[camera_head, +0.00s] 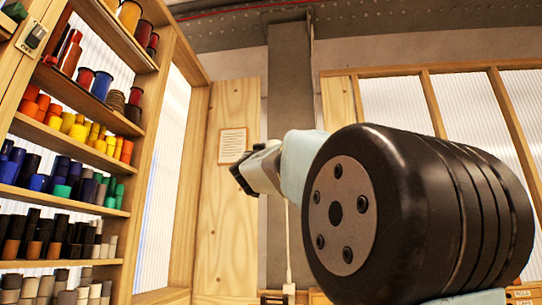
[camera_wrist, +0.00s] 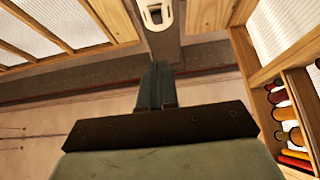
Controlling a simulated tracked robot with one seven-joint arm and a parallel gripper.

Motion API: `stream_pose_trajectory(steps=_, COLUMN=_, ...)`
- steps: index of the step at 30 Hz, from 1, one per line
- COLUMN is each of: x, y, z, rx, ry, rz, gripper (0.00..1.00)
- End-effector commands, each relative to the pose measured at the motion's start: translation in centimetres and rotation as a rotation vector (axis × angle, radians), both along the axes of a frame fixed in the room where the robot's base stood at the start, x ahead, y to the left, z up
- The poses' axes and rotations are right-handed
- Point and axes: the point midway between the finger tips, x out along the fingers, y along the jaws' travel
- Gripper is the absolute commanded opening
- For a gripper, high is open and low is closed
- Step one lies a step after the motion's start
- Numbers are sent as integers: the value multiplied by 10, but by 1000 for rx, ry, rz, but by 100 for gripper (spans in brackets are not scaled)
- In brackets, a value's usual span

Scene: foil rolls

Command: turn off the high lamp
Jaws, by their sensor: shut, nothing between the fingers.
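No lamp can be made out for certain. A small switch-like metal plate with a dark part (camera_head: 36,36) sits on the wooden shelf post at the top left of the head view. A white fitting (camera_head: 288,290) is low on the grey column, with a thin pale cord above it. A white oval piece (camera_wrist: 155,13) at the top edge of the wrist view may be the same fitting. My gripper (camera_head: 242,172) is raised before the column, partly hidden by my arm. In the wrist view its fingers (camera_wrist: 156,75) are together, empty and apart from the white piece.
Shelves with coloured rolls (camera_head: 75,125) stand at the left. A paper notice (camera_head: 232,145) hangs on a wooden panel. The grey column (camera_head: 290,90) rises behind my gripper. Wood-framed windows (camera_head: 470,95) are at the right. Open air lies between the shelves and my gripper.

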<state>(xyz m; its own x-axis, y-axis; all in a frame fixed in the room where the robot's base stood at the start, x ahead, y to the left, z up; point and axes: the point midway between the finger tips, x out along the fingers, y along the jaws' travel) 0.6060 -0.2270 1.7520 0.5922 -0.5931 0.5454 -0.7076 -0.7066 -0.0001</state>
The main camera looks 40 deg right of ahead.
Motion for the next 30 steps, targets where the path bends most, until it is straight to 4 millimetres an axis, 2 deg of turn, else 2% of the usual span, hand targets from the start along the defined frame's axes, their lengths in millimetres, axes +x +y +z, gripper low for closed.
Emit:
stream_pose_trajectory(steps=14, x=5, y=-5, z=4, rx=1, ry=1, rz=0, gripper=0)
stream_pose_trajectory(steps=30, x=52, y=-51, z=47, rx=1, ry=0, rz=-1, gripper=0)
